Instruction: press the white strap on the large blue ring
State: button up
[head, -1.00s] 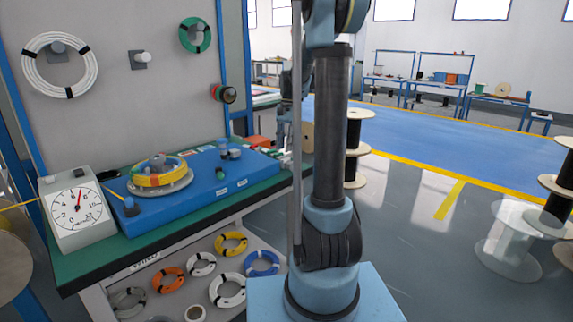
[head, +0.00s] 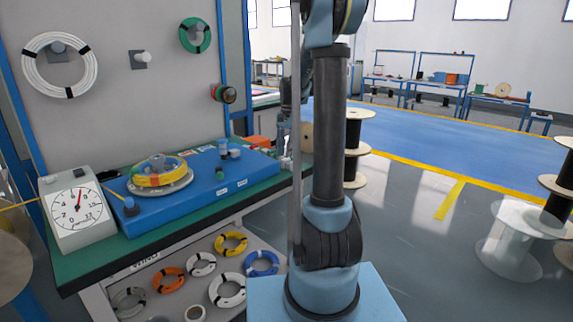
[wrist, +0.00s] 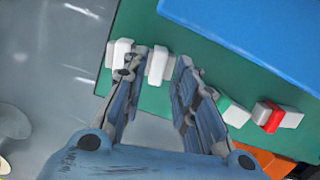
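A blue ring (head: 263,254) with pale bands lies on the shelf under the bench, at the right of several coils. Which band is the strap is too small to tell. My gripper (head: 284,160) is at the bench's right end, well above that ring and partly behind my arm. In the wrist view my gripper (wrist: 160,62) is open. A white block (wrist: 157,66) shows between its fingertips over the green bench top (wrist: 200,66). Another white block (wrist: 118,53) is beside the left finger. Contact cannot be told. The blue ring is not in the wrist view.
A blue board (head: 190,213) on the bench carries a turntable with a yellow coil (head: 158,180). A dial box (head: 75,212) stands at the left. White (head: 228,290), orange (head: 168,281) and yellow (head: 231,243) coils lie below. The floor at right is partly clear.

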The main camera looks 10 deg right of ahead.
jog(key=shift+f, duration=1.2)
jog(key=shift+r, duration=0.2)
jog(key=shift+c, duration=0.3)
jog(key=c, duration=0.6)
jog(key=shift+o, duration=0.2)
notch_tip(320, 180, up, 8)
dwell(0.6)
jog(key=shift+s, duration=0.1)
